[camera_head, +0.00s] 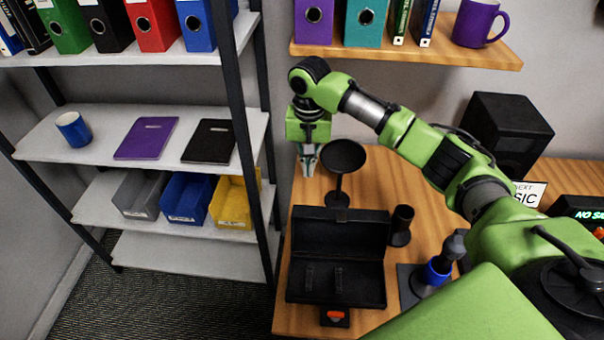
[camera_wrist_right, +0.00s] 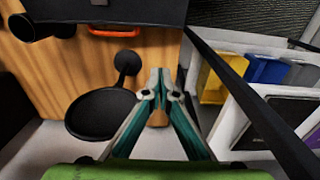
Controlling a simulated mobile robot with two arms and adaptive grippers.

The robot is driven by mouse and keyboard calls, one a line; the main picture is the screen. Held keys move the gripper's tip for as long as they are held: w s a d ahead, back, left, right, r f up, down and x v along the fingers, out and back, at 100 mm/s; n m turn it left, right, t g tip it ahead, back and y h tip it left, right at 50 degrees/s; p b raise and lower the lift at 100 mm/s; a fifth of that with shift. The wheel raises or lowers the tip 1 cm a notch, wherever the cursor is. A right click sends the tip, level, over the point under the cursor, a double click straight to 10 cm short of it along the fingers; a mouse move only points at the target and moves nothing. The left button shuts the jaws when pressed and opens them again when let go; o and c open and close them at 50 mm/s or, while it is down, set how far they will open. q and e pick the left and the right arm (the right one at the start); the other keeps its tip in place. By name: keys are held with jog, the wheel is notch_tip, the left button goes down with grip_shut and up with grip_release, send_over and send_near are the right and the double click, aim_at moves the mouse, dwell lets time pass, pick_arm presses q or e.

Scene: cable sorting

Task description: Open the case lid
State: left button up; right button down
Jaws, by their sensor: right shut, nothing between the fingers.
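The black case (camera_head: 300,288) sits on the wooden desk and its inside with two straps shows in the head view. Its lid (camera_head: 335,228) is open and stands up along the back edge. In the right wrist view an orange-red handle (camera_wrist_right: 115,32) shows on the near side of the dark case (camera_wrist_right: 125,10). My right gripper (camera_head: 308,172) is behind the case, above the desk's left edge, apart from the lid. Its fingertips (camera_wrist_right: 160,72) are together and hold nothing. My left gripper is not in view.
A black round-topped stand (camera_head: 343,158) is close beside my right gripper. A black cup (camera_head: 400,226) stands right of the case. A blue-banded device (camera_head: 436,272) stands to the right. A shelf (camera_head: 155,140) is at left, and a wall shelf (camera_head: 400,50) hangs above the desk.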

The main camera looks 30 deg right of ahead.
jog(key=s+a+f+p, duration=0.2)
jog(key=s+f+p, duration=0.1)
jog(key=f, duration=0.4)
dwell(0.5)
